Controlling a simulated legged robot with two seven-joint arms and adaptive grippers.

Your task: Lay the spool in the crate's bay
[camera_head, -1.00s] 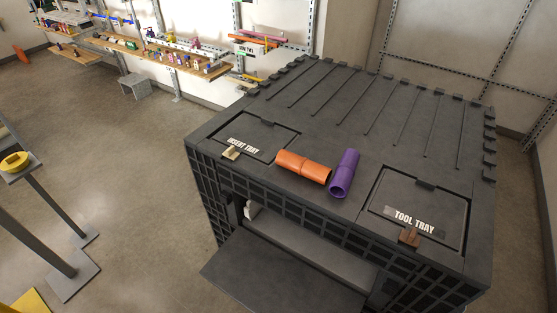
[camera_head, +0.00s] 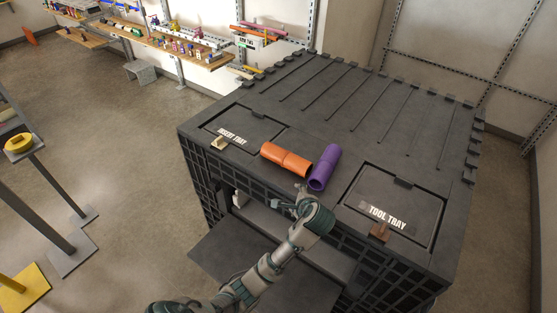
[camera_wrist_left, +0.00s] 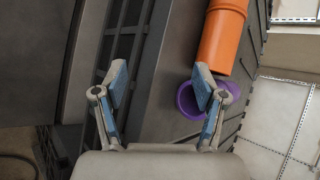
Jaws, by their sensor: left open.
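An orange pipe (camera_head: 286,160) with a seam around its middle lies on top of the black crate (camera_head: 345,115). A purple pipe (camera_head: 324,168) lies beside its right end; I cannot tell which pipe is the spool. The crate's open bay (camera_head: 262,217) is in its front, below the pipes. My left gripper (camera_head: 288,198) is open and empty by the crate's front edge, just in front of the pipes. In the left wrist view, the orange pipe (camera_wrist_left: 222,42) and the purple pipe's hollow end (camera_wrist_left: 181,104) lie beyond the right finger. My right gripper is out of view.
The insert tray lid (camera_head: 240,130) is left of the pipes and the tool tray lid (camera_head: 392,205) is right. A lowered flap (camera_head: 235,258) sticks out below the bay. A yellow round part (camera_head: 18,143) sits on a stand at far left. The crate's ribbed back top is clear.

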